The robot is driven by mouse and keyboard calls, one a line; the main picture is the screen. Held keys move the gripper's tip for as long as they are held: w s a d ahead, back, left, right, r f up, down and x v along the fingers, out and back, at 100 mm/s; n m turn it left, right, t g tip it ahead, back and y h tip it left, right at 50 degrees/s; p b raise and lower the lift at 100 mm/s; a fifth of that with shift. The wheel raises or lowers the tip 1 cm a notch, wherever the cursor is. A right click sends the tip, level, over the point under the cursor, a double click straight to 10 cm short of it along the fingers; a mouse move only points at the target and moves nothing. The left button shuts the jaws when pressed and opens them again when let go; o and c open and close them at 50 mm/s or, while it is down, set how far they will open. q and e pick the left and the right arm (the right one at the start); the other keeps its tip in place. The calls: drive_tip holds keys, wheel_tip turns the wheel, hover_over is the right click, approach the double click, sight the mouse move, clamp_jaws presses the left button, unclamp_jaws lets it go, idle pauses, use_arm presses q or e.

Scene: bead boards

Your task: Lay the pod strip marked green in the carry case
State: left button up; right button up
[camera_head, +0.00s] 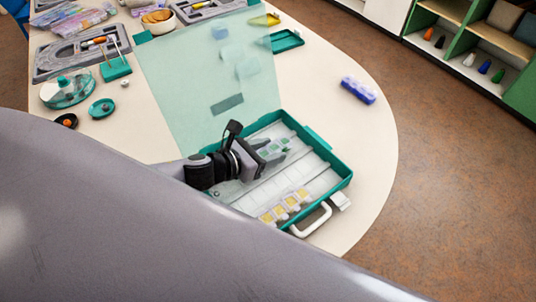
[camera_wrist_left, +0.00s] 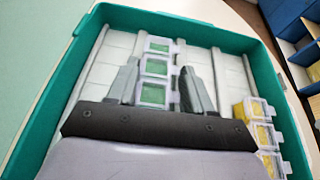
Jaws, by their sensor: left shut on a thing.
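The open teal carry case (camera_head: 322,146) lies on the table, with pale lengthwise lanes inside. My left gripper (camera_head: 270,154) is over its inside and shut on the green pod strip (camera_head: 274,146), a row of clear pods with green contents. In the left wrist view, the green strip (camera_wrist_left: 154,67) lies between the two fingers of the left gripper (camera_wrist_left: 158,85), lengthwise along a middle lane. Its near end is hidden by the gripper. I cannot tell whether it touches the case floor. My right gripper is not in view.
A yellow pod strip (camera_head: 286,205) is in the case by the handle (camera_head: 312,222). The clear lid (camera_head: 185,75) stands open behind. A blue pod strip (camera_head: 358,90) lies on the table to the right. Trays and small items crowd the far left; the right table is mostly clear.

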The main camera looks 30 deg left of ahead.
use_arm(q)
drive_tip(key=shift+f, duration=0.4)
drive_tip(key=shift+f, duration=0.1)
drive_tip(key=o, duration=1.1)
drive_tip(key=v, duration=1)
drive_tip(key=shift+r+b+v, duration=0.25)
drive_tip(key=shift+b+v, duration=0.1)
drive_tip(key=shift+v, duration=0.7)
drive_tip(key=shift+w, duration=0.1)
